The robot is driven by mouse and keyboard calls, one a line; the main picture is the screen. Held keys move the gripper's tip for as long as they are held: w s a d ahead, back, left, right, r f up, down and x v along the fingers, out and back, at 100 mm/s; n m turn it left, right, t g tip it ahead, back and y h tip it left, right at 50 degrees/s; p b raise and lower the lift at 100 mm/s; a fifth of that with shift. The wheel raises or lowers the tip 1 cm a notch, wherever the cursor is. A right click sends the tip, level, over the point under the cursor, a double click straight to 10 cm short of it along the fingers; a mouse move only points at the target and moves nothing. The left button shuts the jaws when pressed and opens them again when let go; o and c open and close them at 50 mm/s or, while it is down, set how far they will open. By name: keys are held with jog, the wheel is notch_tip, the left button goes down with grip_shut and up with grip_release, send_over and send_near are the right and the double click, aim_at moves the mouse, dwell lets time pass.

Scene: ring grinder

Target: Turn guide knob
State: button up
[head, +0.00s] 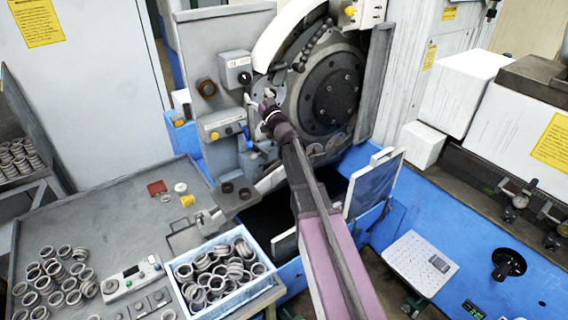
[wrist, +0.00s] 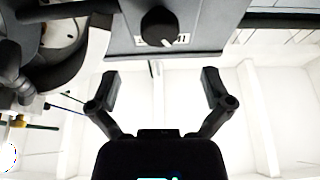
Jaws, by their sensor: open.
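The guide knob is a small black round knob (wrist: 161,26) on a grey box. A white label is partly visible behind it. In the wrist view it is at the top centre, beyond and above the fingertips. In the head view the knob (head: 244,78) is on the grey box left of the big dark wheel. My gripper (wrist: 160,82) is open and empty, its two fingers apart and the knob not between them. In the head view my gripper (head: 268,104) is small, below and to the right of the knob; its fingers are hard to make out.
The large dark grinder wheel (head: 334,98) stands right beside my arm. Another grey box with a yellow button (head: 229,131) is below the knob box. A blue crate of rings (head: 224,304) and loose rings are on the table at lower left.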

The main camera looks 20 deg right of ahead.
jog(key=s+d+f+m+g+h+b, duration=0.3)
jog(key=s+f+g+h, duration=0.1)
jog(key=f, duration=0.6)
jog(key=s+d+f+m+g+h+b, duration=0.3)
jog(key=s+f+h, duration=0.3)
jog(key=f, duration=0.5)
jog(key=shift+s+d+f+m+g+h+b, duration=0.15)
jog(key=shift+s+m+g+h+b, duration=0.15)
jog(key=shift+s+m+g+b, duration=0.45)
jog(key=shift+s+n+t+p, duration=0.1)
jog(key=shift+n+t+p, duration=0.15)
jog(key=shift+n+p, duration=0.1)
jog(key=w+a+r+n+t+y+p, duration=0.1)
jog(key=w+r+n+t+y, duration=0.1)
jog(key=r, duration=0.4)
jog(key=w+a+r+n+t+y+p, duration=0.2)
jog(key=r+t+y, duration=0.1)
jog(key=r, duration=0.4)
jog(key=w+a+r+n+t+y+p, duration=0.2)
jog(key=w+r+t+y, duration=0.1)
jog(key=r+y, duration=0.2)
jog(key=shift+r, duration=0.7)
jog(key=shift+w, duration=0.15)
